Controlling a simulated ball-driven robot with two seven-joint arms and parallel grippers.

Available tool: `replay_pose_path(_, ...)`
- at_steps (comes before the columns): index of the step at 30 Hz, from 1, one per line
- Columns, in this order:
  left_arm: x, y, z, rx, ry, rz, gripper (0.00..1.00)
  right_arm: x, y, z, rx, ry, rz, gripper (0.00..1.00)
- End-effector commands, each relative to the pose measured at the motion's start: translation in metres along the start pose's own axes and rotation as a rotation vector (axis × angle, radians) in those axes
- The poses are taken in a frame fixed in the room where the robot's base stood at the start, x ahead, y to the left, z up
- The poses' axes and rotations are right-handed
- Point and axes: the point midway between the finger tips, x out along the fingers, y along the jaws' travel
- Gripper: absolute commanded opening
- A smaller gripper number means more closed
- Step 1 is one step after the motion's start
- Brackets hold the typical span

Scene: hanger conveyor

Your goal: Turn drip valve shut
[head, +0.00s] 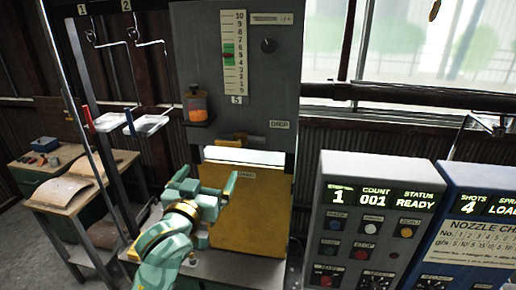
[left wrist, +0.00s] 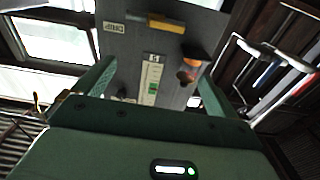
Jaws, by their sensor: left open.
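A grey panel (head: 200,60) carries a black knob (head: 268,45), a vertical scale (head: 234,55) with a green band, and a yellow bar (head: 232,140) at its lower edge. A small label (head: 279,124) beside the bar seems to read DROP or DRIP; I cannot tell which part is the drip valve. My left gripper (head: 208,177) is open and empty, below the bar and in front of the yellow plate (head: 262,215). In the left wrist view the panel (left wrist: 178,45) shows beyond the spread fingers (left wrist: 155,80). My right gripper is not in view.
A cup with orange contents (head: 196,105) sits on a small shelf on the panel's left. Two numbered hooks with trays (head: 150,124) hang further left, by a wooden bench (head: 75,190). Control boxes (head: 375,170) stand close on the right.

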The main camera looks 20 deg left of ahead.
Motion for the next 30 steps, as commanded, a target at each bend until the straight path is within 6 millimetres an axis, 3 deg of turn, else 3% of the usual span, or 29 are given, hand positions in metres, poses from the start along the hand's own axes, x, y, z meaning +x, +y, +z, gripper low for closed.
replay_pose_path(7, 0.027, -0.001, 0.005, -0.023, -0.026, -0.007, 0.96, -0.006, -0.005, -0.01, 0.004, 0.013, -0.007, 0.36)
replay_pose_path(13, 0.078, -0.001, 0.005, -0.022, -0.026, -0.006, 0.96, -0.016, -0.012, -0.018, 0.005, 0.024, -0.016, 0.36)
replay_pose_path(21, 0.139, -0.002, 0.007, -0.021, -0.026, -0.007, 0.96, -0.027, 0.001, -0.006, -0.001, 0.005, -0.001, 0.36)
replay_pose_path(30, 0.163, -0.002, 0.011, -0.021, -0.027, -0.006, 0.96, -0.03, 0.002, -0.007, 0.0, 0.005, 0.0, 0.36)
